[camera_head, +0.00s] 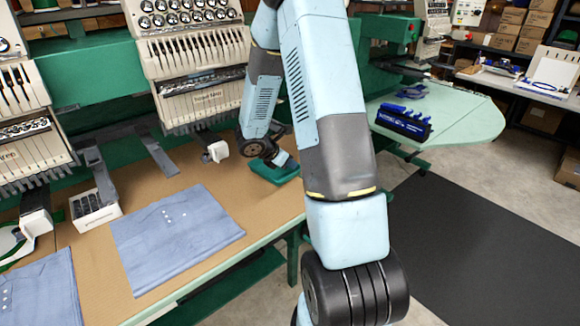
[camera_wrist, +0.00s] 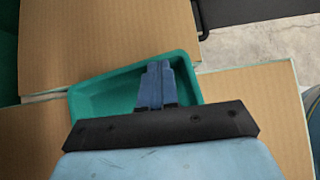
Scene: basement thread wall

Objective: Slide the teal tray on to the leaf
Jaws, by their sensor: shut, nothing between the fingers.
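The teal tray (camera_head: 270,174) sits near the right end of the brown worktable, under the end of my arm. In the wrist view the tray (camera_wrist: 103,95) lies across the seam between two brown panels, an upper one (camera_wrist: 110,35) and a lower one (camera_wrist: 32,140). I cannot tell for certain which panel is the leaf. My gripper (camera_head: 287,163) is shut and empty. In the wrist view its fingers (camera_wrist: 158,66) overlap the tray, with their tips near its far wall; contact is unclear. The gripper body hides the tray's near side.
Folded blue shirts (camera_head: 175,236) lie on the worktable, with a white box (camera_head: 95,209) beside them. Embroidery machine heads (camera_head: 205,104) overhang its back. A pale green table (camera_head: 470,122) at right holds a blue rack (camera_head: 403,122). A dark mat (camera_head: 470,245) covers the floor at right.

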